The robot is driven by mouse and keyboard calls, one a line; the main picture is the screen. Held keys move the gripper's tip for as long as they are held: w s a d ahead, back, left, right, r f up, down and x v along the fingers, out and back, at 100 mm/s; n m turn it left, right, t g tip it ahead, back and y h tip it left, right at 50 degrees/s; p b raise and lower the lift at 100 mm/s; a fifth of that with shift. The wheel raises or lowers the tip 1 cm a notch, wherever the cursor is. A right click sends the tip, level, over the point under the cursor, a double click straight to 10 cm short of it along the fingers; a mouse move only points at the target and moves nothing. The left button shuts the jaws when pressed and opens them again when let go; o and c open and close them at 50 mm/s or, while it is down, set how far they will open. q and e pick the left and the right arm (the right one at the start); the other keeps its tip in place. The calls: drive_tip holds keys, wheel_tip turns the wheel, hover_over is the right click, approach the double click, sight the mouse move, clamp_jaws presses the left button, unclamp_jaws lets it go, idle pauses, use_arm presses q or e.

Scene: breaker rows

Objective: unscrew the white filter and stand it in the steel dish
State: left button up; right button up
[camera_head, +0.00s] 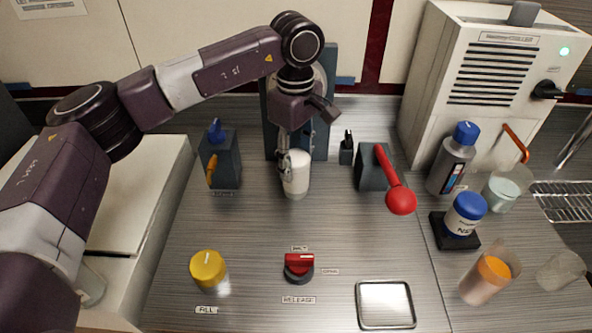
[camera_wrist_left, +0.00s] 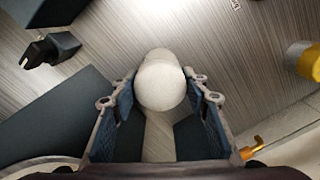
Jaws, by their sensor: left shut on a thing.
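The white filter (camera_head: 296,174) is an upright white cylinder in front of the dark grey mount (camera_head: 320,142) at the back of the steel counter. My left gripper (camera_head: 291,160) reaches down to it and is shut on it. In the left wrist view the rounded end of the filter (camera_wrist_left: 161,84) sits between the two fingers (camera_wrist_left: 161,100). Whether its lower end touches the counter or a fitting I cannot tell. The steel dish (camera_head: 386,305) is a shallow, empty square tray at the front right. My right gripper is in neither view.
A red-handled lever (camera_head: 393,180) stands right of the filter and a blue-and-orange valve block (camera_head: 220,160) left. A yellow cap (camera_head: 208,267) and a red knob (camera_head: 299,262) stand in front. Bottles and beakers crowd the right, near a white chiller (camera_head: 490,90). Counter between filter and dish is mostly clear.

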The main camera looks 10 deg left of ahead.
use_arm(q)
drive_tip(key=n, duration=0.2)
drive_tip(key=shift+n, duration=0.3)
drive_tip(key=n, duration=0.5)
drive_tip(key=shift+b, duration=0.3)
drive_tip(key=o, duration=1)
drive_tip(key=m, duration=1.3)
drive_tip(key=shift+m, duration=0.4)
drive_tip(key=m, duration=0.4)
